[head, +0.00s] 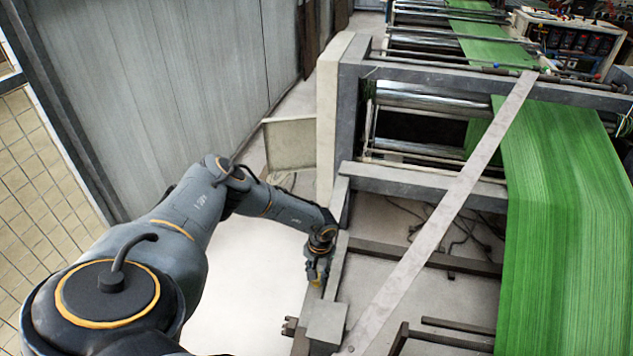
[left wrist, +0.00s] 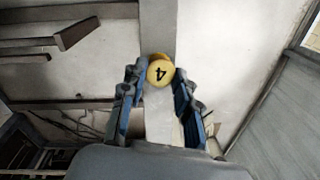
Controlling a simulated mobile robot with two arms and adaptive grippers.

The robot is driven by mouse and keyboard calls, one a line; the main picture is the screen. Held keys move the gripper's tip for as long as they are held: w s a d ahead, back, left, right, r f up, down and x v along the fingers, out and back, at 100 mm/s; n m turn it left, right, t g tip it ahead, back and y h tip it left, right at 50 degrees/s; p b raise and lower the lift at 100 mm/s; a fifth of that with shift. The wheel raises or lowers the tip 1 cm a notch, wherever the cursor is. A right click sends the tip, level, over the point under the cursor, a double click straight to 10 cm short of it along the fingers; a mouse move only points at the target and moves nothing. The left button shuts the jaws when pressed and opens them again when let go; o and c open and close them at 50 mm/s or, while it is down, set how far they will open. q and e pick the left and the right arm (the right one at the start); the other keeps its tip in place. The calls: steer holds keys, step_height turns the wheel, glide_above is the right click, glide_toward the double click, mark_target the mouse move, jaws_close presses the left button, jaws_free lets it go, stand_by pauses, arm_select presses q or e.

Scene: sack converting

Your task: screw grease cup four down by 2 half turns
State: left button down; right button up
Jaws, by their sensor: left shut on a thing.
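Grease cup four is a yellow, round-topped cup (left wrist: 160,72) marked with a black 4, which reads turned over in the left wrist view. It stands on a grey machine beam. In the head view a small yellow bit of the cup (head: 317,283) shows at the end of my left arm. My left gripper (left wrist: 161,82) is at the cup, with one blue finger on each side of it, shut on it. The finger contact is partly hidden. My right gripper is in neither view.
The grey machine frame (head: 425,182) with rollers and green woven web (head: 555,200) stands right of my left arm. A long slanted bar (head: 440,215) crosses in front. A grey wall (head: 180,90) runs along the left. The pale floor (head: 240,285) beside the beam is clear.

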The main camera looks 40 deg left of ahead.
arm_select(q)
steer(key=shift+m+y+b, duration=0.4)
steer(key=shift+m+b, duration=0.4)
steer(key=shift+m, duration=1.1)
steer(key=shift+d, duration=0.1)
steer(key=c, duration=1)
jaws_free()
steer(key=r, duration=0.4)
steer(key=d+r, duration=0.1)
steer(key=r, duration=0.7)
steer(key=shift+d, duration=0.35)
steer(key=shift+w+d+f, duration=0.1)
steer(key=shift+f, duration=0.05)
